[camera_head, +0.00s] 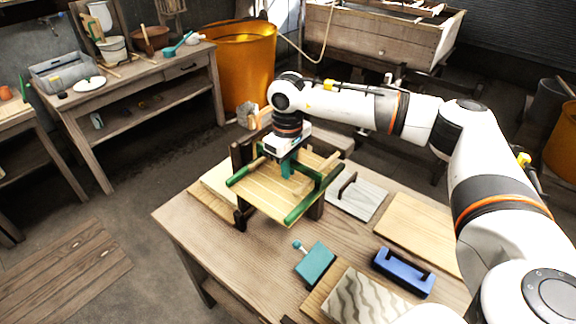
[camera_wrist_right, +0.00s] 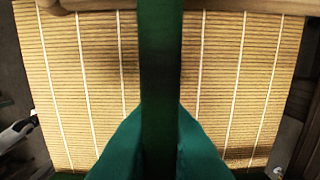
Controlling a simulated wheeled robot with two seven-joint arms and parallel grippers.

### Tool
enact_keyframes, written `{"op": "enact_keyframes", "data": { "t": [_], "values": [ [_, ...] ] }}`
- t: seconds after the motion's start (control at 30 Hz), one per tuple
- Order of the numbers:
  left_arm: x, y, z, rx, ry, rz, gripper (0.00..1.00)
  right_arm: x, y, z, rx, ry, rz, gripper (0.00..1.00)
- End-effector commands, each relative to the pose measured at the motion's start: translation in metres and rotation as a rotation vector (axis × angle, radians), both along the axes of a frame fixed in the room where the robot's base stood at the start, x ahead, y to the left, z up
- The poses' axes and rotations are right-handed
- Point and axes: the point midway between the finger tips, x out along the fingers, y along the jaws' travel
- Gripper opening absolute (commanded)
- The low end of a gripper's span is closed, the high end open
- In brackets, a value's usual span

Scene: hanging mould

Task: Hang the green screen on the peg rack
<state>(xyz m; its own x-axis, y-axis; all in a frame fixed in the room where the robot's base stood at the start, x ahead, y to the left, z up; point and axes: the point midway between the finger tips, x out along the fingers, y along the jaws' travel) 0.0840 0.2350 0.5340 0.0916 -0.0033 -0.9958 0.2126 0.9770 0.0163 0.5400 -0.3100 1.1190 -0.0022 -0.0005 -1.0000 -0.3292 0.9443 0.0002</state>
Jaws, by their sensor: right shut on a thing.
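The green screen (camera_head: 270,190) has a tan slatted bamboo face with green bars along two sides; its slats fill much of the right wrist view (camera_wrist_right: 220,80). My right gripper (camera_head: 287,168) reaches down over it, with teal fingers shut on a green bar (camera_wrist_right: 160,70) that crosses the screen. The screen is tilted, above the wooden table. Dark wooden uprights of the peg rack (camera_head: 237,158) and pale pegs show around its edges. The screen hides much of the rack, and I cannot tell whether it touches the pegs. My left gripper is out of view.
The table (camera_head: 215,250) holds a grey board with a handle (camera_head: 362,198), a plain board (camera_head: 415,232), a blue float (camera_head: 404,272), a teal tool (camera_head: 315,263) and a wavy-patterned block (camera_head: 362,300). An orange bin (camera_head: 243,65) stands behind. The table's front left is clear.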

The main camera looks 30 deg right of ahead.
Motion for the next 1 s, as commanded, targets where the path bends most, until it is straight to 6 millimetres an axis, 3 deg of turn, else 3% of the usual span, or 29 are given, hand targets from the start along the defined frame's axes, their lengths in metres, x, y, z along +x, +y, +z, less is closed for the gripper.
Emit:
{"op": "enact_keyframes", "data": {
  "t": [0.23, 0.27, 0.4, 0.77, 1.0],
  "values": [
    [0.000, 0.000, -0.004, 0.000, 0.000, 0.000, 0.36, 0.000, 0.000, -0.004, 0.000, 0.000, 0.000, 0.00],
    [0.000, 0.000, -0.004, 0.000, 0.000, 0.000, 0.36, 0.000, 0.000, -0.004, 0.000, -0.001, 0.000, 0.12],
    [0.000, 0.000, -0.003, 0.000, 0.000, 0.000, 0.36, 0.000, 0.000, -0.004, 0.000, 0.000, 0.000, 0.35],
    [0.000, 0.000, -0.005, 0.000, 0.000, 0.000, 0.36, 0.001, 0.000, 0.000, 0.000, -0.001, 0.000, 0.36],
    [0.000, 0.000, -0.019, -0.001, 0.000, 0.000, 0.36, 0.002, 0.000, 0.038, 0.001, -0.006, 0.000, 0.36]
  ]
}}
